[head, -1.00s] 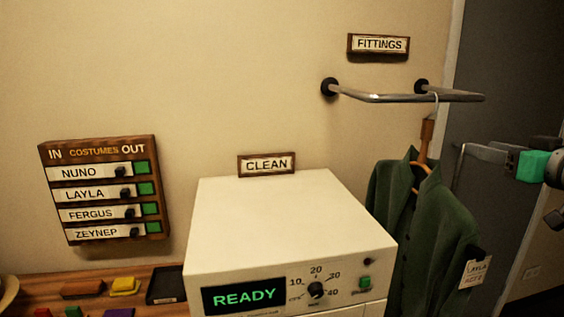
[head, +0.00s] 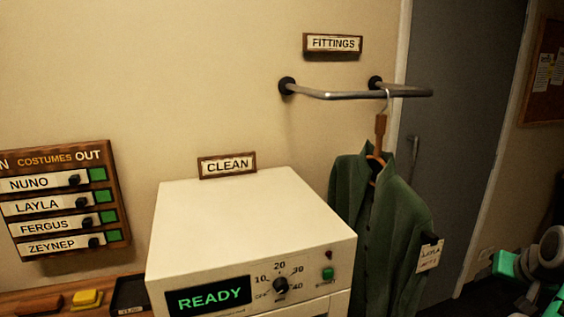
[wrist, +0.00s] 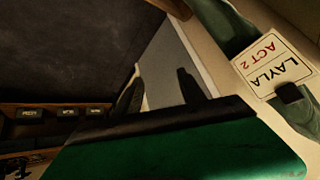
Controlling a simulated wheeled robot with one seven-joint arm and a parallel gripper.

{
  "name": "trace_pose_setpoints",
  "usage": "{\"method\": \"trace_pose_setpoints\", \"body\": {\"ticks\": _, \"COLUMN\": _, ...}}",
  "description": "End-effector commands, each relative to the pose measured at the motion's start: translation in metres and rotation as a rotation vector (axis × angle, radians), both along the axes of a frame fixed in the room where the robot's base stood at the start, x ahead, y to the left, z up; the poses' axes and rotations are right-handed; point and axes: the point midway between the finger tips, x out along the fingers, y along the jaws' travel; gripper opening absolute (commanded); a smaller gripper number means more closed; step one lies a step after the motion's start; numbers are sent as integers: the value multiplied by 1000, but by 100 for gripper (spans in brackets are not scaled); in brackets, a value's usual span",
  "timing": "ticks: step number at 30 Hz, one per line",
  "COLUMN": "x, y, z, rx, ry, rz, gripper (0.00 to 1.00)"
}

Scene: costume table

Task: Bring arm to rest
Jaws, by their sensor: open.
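My gripper (wrist: 160,78) shows in the wrist view with its two dark fingers apart and nothing between them. Its green body fills the bottom of that view. In the head view the green part of my arm is at the lower right edge, right of the jacket, and the fingers cannot be made out. A green jacket (head: 392,235) hangs by a wooden hanger (head: 380,135) from the metal rail (head: 345,95) under the FITTINGS sign (head: 333,44). Its LAYLA ACT 2 tag (wrist: 270,68) shows in the wrist view, apart from the fingers.
A white machine (head: 240,215) reading READY stands under the CLEAN sign (head: 227,165). A costumes board (head: 65,198) is on the wall at left. A grey door (head: 450,130) is behind the jacket. A yellow block (head: 86,298) lies on the wooden table.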

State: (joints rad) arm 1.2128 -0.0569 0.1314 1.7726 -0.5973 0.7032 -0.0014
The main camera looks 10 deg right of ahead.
Motion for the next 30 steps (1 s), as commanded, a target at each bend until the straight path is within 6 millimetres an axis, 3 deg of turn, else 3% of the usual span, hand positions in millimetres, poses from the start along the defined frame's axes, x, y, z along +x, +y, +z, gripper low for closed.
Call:
{"method": "trace_pose_setpoints", "body": {"ticks": 1, "x": -16, "y": 26, "z": -32, "rx": 64, "ry": 88, "rz": -39, "gripper": 47}}
{"method": "trace_pose_setpoints", "body": {"ticks": 3, "x": -38, "y": 70, "z": -71, "rx": 141, "ry": 214, "rz": -78, "gripper": 47}}
{"method": "trace_pose_setpoints", "body": {"ticks": 5, "x": -53, "y": 115, "z": -97, "rx": 185, "ry": 314, "rz": -86, "gripper": 47}}
{"method": "trace_pose_setpoints", "body": {"ticks": 6, "x": -61, "y": 147, "z": -111, "rx": 200, "ry": 375, "rz": -74, "gripper": 47}}
{"method": "trace_pose_setpoints", "body": {"ticks": 9, "x": -72, "y": 221, "z": -133, "rx": 172, "ry": 470, "rz": 18, "gripper": 47}}
{"method": "trace_pose_setpoints", "body": {"ticks": 12, "x": -63, "y": 285, "z": -136, "rx": 103, "ry": 476, "rz": 204, "gripper": 47}}
{"method": "trace_pose_setpoints", "body": {"ticks": 18, "x": -28, "y": 383, "z": -101, "rx": -33, "ry": 371, "rz": 561, "gripper": 47}}
{"method": "trace_pose_setpoints", "body": {"ticks": 22, "x": -26, "y": 414, "z": -99, "rx": -53, "ry": 364, "rz": 662, "gripper": 47}}
{"method": "trace_pose_setpoints", "body": {"ticks": 30, "x": -25, "y": 417, "z": -99, "rx": -55, "ry": 364, "rz": 673, "gripper": 47}}
